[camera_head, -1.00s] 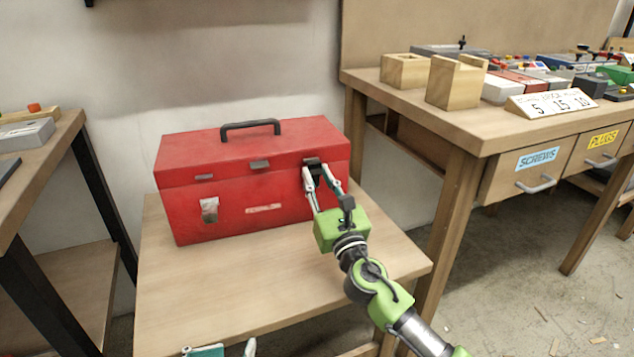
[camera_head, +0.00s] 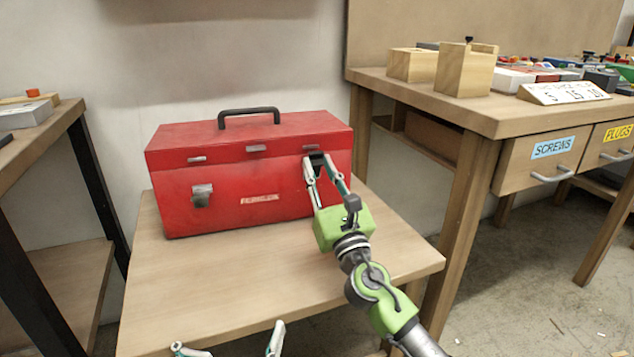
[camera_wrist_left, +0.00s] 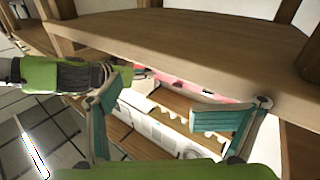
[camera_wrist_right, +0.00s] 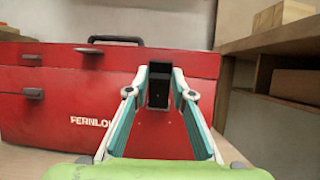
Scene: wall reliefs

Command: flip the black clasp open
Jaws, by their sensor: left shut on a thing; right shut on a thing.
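A red toolbox (camera_head: 250,205) with a black top handle (camera_head: 249,115) stands shut on a small wooden table. The black clasp (camera_head: 316,160) is on its front at the right, below a grey catch plate (camera_head: 311,147). My right gripper (camera_head: 317,165) is shut on this clasp. In the right wrist view the black clasp (camera_wrist_right: 159,86) fills the gap between the fingertips (camera_wrist_right: 160,92) and stands out from the front. My left gripper (camera_head: 228,345) is low at the table's front edge.
A silver clasp (camera_head: 202,194) hangs at the box's left. The small table (camera_head: 280,275) is bare in front of the box. A workbench (camera_head: 430,105) with drawers and wooden blocks (camera_head: 466,68) stands at right. Another bench (camera_head: 60,130) is at left.

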